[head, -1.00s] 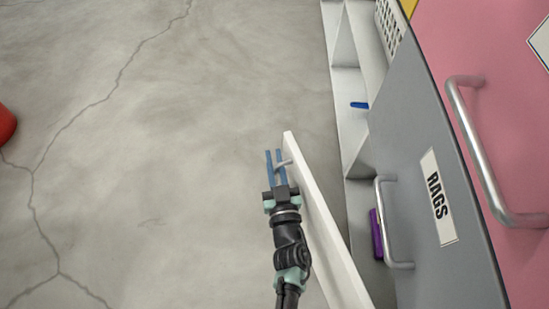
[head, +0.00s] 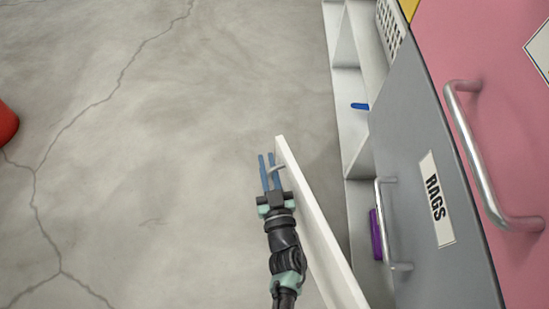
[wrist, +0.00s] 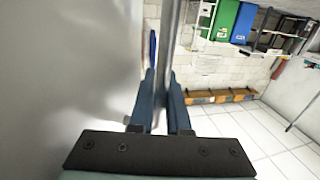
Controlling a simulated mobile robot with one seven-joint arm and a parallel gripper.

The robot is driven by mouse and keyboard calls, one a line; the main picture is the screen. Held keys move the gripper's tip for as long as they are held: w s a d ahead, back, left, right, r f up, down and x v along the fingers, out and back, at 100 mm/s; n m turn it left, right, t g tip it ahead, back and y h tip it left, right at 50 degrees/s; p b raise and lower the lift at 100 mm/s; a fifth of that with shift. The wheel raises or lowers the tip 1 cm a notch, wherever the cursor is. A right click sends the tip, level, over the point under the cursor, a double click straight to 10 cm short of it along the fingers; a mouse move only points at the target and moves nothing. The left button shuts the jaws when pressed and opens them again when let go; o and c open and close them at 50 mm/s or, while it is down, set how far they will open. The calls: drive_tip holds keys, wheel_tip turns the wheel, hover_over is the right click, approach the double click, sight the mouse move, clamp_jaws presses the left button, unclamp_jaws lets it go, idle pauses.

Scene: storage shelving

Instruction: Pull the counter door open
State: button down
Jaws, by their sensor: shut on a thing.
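The white counter door (head: 315,225) stands swung out from the shelving, seen nearly edge-on in the head view. Its face fills the left of the wrist view (wrist: 65,80). My gripper (head: 269,173) is at the door's free end, on the side away from the shelves. Its blue fingers are shut on the door's metal handle (head: 276,168), which runs up between the fingers in the wrist view (wrist: 167,45). The open white compartments (head: 352,135) show behind the door.
A grey front labelled RAGS (head: 415,150) with a bar handle (head: 380,220) and a pink front (head: 480,60) are at right. A purple object (head: 375,235) and a blue one (head: 359,106) lie in the compartments. The floor at left is clear, except a red object (head: 6,124).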

drive_tip(key=s+a+n+g+y+p, duration=0.6)
drive_tip(key=s+a+y, duration=0.3)
drive_tip(key=s+a, duration=1)
drive_tip(key=s+a+n+g+y+p, duration=0.1)
drive_tip(key=s+a+n+g+y, duration=0.1)
drive_tip(key=s, duration=1.1)
drive_tip(key=s+a+n+g+y+p, duration=0.1)
drive_tip(key=s+a+n+g, duration=0.3)
drive_tip(key=s, duration=0.9)
drive_tip(key=shift+a+f+n+g+y+p, duration=0.15)
drive_tip(key=shift+a+n+g+y+p, duration=0.15)
drive_tip(key=shift+g+y, duration=0.35)
drive_tip(key=c, duration=1.2)
unclamp_jaws()
drive_tip(key=shift+w, duration=0.1)
drive_tip(key=shift+o, duration=0.2)
drive_tip(key=p+v, duration=0.2)
drive_tip(key=v, duration=1.1)
